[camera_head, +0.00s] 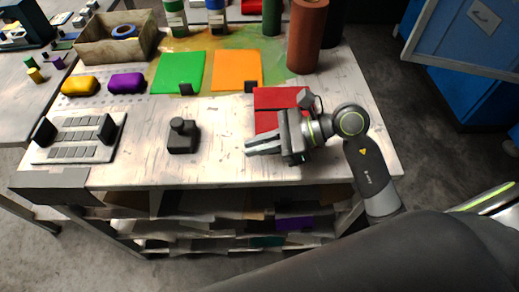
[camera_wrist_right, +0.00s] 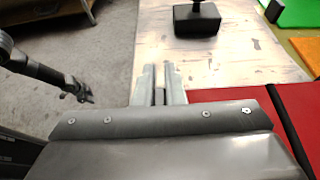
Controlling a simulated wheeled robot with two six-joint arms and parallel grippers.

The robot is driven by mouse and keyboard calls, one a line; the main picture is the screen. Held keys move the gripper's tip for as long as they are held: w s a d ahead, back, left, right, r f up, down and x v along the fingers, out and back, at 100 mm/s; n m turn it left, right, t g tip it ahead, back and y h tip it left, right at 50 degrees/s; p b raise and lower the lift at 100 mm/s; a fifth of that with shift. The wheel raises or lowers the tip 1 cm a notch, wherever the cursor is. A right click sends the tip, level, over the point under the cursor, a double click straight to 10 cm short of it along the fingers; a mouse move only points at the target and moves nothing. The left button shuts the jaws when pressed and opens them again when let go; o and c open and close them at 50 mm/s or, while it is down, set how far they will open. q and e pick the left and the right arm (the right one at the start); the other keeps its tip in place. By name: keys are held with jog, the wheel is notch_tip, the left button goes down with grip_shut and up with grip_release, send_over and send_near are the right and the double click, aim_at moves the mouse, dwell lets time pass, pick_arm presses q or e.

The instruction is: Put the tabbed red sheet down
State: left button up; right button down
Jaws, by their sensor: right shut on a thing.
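The red sheet (camera_head: 275,97) is at the right side of the worktable, behind and beneath my right gripper. A dark line crosses it; red also fills the lower right of the right wrist view (camera_wrist_right: 225,95). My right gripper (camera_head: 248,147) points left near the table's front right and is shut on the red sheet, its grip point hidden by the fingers. I cannot tell whether the sheet touches the table. In the right wrist view, my left gripper (camera_wrist_right: 84,95) shows small and dark at the left; its jaws are unclear.
A green sheet (camera_head: 180,70) and an orange sheet (camera_head: 237,68) lie left of the red one. A black knobbed block (camera_head: 183,138) stands left of my right gripper. A brown cylinder (camera_head: 306,38) stands behind the red sheet. Bare tabletop (camera_head: 215,170) lies along the front.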

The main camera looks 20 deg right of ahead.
aim_at(258, 162)
notch_tip(258, 162, down, 4)
jog(key=shift+r, duration=0.25)
jog(key=shift+f, duration=0.1)
jog(key=c, duration=2)
grip_release()
jog(key=shift+f, duration=0.1)
jog(key=o, duration=0.5)
jog(key=shift+r, duration=0.2)
